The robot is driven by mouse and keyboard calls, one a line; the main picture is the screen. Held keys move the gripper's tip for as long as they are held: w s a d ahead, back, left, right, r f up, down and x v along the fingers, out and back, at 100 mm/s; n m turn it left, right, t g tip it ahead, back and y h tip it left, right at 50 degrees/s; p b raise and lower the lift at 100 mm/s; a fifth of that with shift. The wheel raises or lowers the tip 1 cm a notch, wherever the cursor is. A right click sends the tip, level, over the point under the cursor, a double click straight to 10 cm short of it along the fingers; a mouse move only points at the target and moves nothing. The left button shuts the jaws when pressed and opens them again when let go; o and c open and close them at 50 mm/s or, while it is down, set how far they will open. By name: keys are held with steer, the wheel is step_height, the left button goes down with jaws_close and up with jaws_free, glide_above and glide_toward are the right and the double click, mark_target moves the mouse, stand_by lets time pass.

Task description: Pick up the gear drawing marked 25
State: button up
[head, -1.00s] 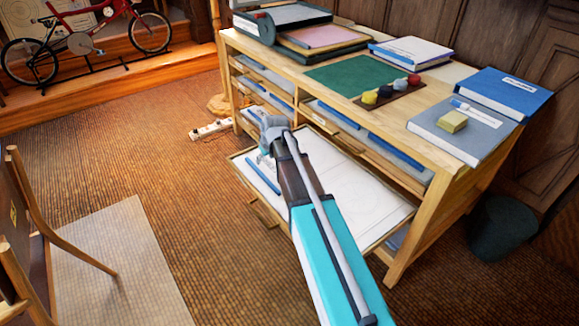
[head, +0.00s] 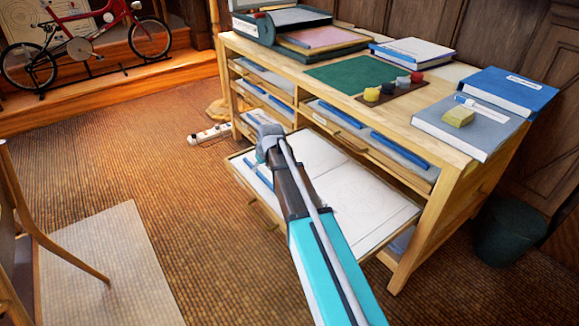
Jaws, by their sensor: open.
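White drawing sheets (head: 372,203) lie in the pulled-out lower drawer (head: 402,229) of the wooden plan chest (head: 462,187). Faint round line work shows on the right-hand sheet. No number 25 can be read, so I cannot tell which sheet carries it. My gripper (head: 266,133) is open and appears over the back left part of the drawer. My arm hides part of the sheets and most of the gripper's fingers. I cannot tell how high the gripper is above the paper.
Blue strips (head: 258,170) lie along the drawer's left side. The chest top holds a green mat (head: 350,75), paint pots (head: 402,82), books (head: 508,90) and a yellow sponge (head: 459,117). A dark bin (head: 506,232) stands right, a chair (head: 40,225) left.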

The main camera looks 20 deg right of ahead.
mark_target(261, 174)
stand_by(0.3)
steer(key=b+x, duration=0.3)
steer(key=shift+d+f, duration=0.2)
steer(key=shift+f, duration=0.15)
steer(key=shift+b+x, duration=0.8)
steer(key=shift+b, duration=0.15)
steer(key=shift+w+r, duration=0.1)
jaws_close()
